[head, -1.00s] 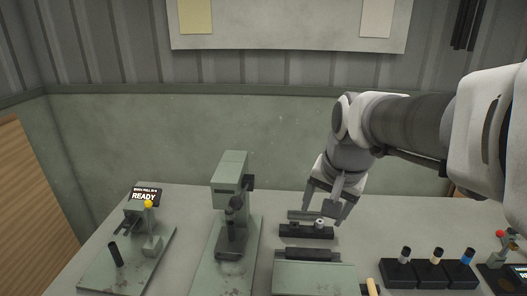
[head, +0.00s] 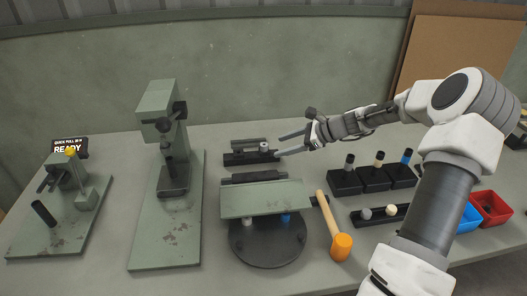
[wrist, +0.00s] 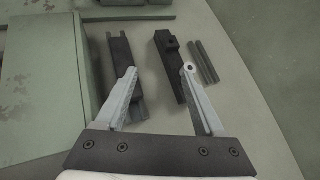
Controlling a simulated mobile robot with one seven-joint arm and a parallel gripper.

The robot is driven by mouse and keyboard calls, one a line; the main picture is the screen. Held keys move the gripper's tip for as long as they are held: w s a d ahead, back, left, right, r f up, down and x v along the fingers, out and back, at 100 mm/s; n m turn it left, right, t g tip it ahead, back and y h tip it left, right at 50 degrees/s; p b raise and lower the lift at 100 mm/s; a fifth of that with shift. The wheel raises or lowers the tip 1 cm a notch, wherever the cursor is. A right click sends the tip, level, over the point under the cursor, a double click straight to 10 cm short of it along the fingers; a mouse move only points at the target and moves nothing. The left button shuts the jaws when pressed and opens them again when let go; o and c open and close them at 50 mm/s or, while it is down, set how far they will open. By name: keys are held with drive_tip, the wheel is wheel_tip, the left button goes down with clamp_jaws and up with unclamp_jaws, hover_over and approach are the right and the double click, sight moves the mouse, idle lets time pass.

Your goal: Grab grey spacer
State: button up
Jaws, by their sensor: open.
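A small light-grey spacer (head: 264,147) stands upright on a black bar-shaped holder (head: 240,159) behind the green plate in the head view. In the wrist view a pale ring that looks like its top (wrist: 188,67) shows at the right fingertip; I cannot tell whether they touch. My gripper (head: 278,146) reaches in from the right, its fingers spread and its tips close to the spacer. In the wrist view my gripper (wrist: 160,72) is open with nothing held.
The green plate (head: 265,199) stands over a dark round base in front of the holder. A green press (head: 160,110) stands left. A mallet (head: 341,245) lies at front. Black blocks with capped pegs (head: 373,177) and red (head: 490,208) and blue bins are right.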

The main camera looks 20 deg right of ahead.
sight(269, 151)
drive_tip(key=w+d+f+m+t, duration=0.2)
drive_tip(key=d+f+m+t, duration=0.15)
drive_tip(key=d, duration=0.25)
drive_tip(key=shift+g, duration=0.45)
drive_tip(key=x, duration=0.4)
drive_tip(key=b+x, duration=0.1)
drive_tip(key=x, duration=0.2)
drive_tip(key=r+x, duration=0.1)
drive_tip(key=x, duration=0.3)
drive_tip(key=shift+w+a, duration=0.25)
drive_tip(key=shift+a, duration=0.3)
drive_tip(key=shift+y, duration=0.3)
clamp_jaws()
